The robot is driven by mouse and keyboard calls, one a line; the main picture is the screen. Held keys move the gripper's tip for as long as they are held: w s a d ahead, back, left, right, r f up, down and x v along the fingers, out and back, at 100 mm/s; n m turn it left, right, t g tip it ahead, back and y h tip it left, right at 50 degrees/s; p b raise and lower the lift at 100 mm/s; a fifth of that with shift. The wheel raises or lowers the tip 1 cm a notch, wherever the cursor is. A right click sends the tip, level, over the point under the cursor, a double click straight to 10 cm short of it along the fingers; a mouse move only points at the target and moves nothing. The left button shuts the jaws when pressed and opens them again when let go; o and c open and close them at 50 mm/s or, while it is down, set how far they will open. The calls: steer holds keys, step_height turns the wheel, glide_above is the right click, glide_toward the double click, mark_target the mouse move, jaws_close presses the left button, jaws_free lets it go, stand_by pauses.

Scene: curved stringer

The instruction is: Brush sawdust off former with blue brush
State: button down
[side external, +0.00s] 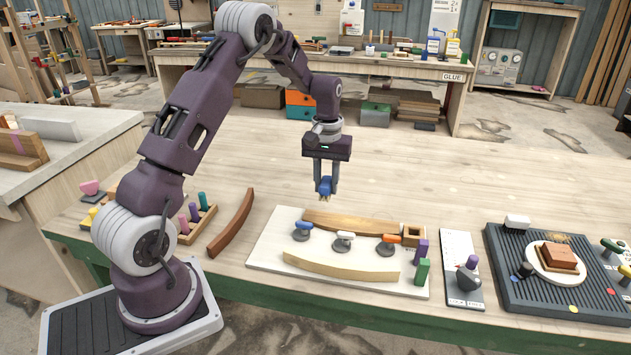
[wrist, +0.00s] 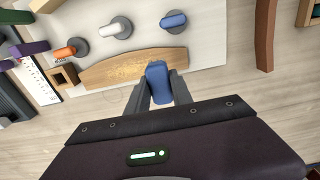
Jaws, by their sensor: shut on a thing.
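My gripper (side external: 325,188) is shut on the blue brush (side external: 325,184), bristles down, in the air above the back edge of the white board (side external: 262,252). In the wrist view my gripper (wrist: 158,92) holds the brush's blue handle (wrist: 157,78) in front of the former. The former, a curved wooden block (side external: 345,223), lies along the back of the board, below and slightly right of the brush. It also shows in the wrist view (wrist: 120,70), with a speckled surface; I cannot tell whether that is sawdust. The brush appears apart from the former.
Blue, white (side external: 343,238) and orange (side external: 388,241) handled clamps stand just in front of the former. A pale curved strip (side external: 340,268) lies nearer the board's front. A dark curved strip (side external: 232,225) lies left.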

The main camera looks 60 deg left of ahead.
mark_target(326, 218)
step_height(326, 218, down, 7)
steer(key=shift+s+f, duration=0.1)
steer(key=shift+f, duration=0.1)
steer(key=shift+w+d+f, duration=0.15)
steer(key=shift+w+d, duration=0.35)
steer(key=shift+w, duration=0.05)
steer(key=shift+w+d, duration=4.3)
steer(key=shift+s+a, duration=4.85)
steer(key=shift+w+d, duration=4.9)
steer(key=shift+s+a, duration=4.9)
steer(key=shift+r, duration=4.2)
